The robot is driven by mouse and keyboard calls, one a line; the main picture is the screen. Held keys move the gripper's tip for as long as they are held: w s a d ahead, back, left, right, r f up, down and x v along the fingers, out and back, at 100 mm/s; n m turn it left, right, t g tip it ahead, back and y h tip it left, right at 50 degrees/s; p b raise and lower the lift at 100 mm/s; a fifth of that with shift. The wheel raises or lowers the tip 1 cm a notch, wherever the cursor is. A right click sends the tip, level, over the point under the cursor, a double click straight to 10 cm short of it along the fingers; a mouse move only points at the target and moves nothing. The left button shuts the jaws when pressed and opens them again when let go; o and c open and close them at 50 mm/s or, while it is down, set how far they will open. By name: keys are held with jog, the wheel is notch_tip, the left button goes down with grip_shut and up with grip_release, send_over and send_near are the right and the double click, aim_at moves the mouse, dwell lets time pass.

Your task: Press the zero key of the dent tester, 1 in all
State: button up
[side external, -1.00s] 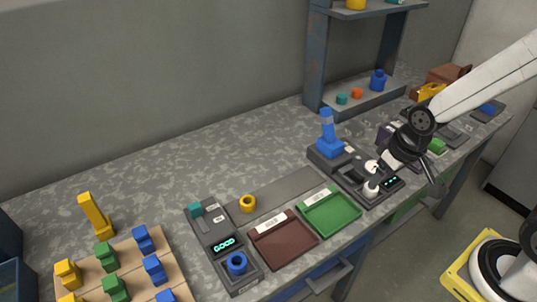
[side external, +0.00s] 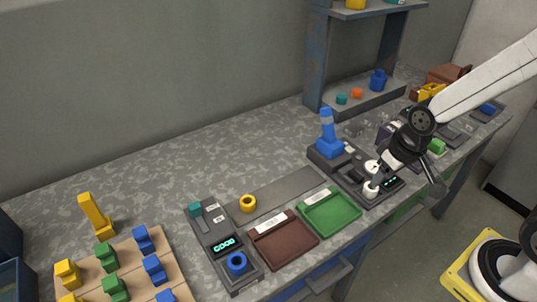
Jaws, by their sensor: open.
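A dark bench device (side external: 352,176) stands at the right of the bench, with a lit display (side external: 391,182) at its right end and white round parts on top; I take it to be the dent tester. A blue part (side external: 328,138) stands upright at its back left. My gripper (side external: 376,177) is open and points down over the device's right part, close to a white round part (side external: 371,189). I cannot tell whether it touches. The zero key cannot be made out; the gripper may hide it.
Another device (side external: 222,240) with a lit display holds a blue ring (side external: 237,262). A brown tray (side external: 282,256) and a green tray (side external: 331,229) lie between the devices. A shelf (side external: 365,100) stands behind. A wooden board (side external: 125,264) with blocks is at left. The back left bench is clear.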

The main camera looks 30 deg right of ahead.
grip_shut()
dwell(1.4)
